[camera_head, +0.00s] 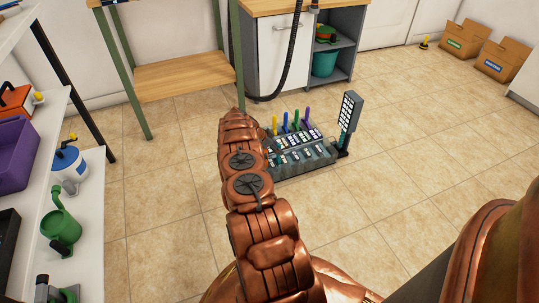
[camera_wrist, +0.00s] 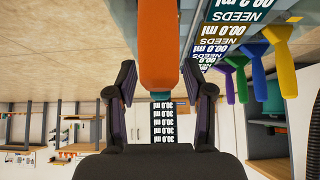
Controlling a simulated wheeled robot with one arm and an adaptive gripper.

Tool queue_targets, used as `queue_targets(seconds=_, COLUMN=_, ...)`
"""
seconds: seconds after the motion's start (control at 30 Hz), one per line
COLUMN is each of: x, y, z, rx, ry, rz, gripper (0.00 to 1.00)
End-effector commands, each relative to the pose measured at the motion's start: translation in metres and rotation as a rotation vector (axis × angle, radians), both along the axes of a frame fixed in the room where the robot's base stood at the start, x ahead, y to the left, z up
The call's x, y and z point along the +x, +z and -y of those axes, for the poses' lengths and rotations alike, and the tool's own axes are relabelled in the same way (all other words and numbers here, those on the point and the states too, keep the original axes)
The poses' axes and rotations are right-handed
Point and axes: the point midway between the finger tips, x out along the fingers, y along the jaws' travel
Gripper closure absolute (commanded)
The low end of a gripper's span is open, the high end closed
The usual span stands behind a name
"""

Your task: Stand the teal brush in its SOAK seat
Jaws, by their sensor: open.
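In the wrist view, which is upside down, my gripper (camera_wrist: 159,80) has its two dark fingers apart. A rounded orange, handle-like thing (camera_wrist: 158,45) shows between and beyond the fingers; contact cannot be told. In the head view my arm hides the gripper. The grey station (camera_head: 300,162) stands on the floor with rows of labels; no SOAK label is readable. A small teal patch (camera_head: 343,138) shows low on the display post, and teal shows below the orange thing in the wrist view (camera_wrist: 160,97). I cannot tell whether either is the teal brush.
Yellow (camera_head: 275,125), blue (camera_head: 286,122), green (camera_head: 297,119) and purple (camera_head: 308,116) handles stand along the station's back. A dark display (camera_head: 350,110) rises at its right. Behind are a workbench (camera_head: 180,75) and cabinet (camera_head: 278,50). Shelves (camera_head: 85,220) stand left.

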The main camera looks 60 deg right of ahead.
Motion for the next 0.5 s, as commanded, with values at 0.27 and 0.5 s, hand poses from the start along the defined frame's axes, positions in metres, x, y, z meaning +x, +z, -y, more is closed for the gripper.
queue_targets(seconds=0.27, x=0.003, y=0.007, z=-0.004, rx=0.001, ry=0.0, rz=0.001, gripper=0.48)
queue_targets(seconds=0.5, x=0.014, y=0.029, z=-0.018, rx=-0.001, ry=0.001, rz=0.001, gripper=0.48)
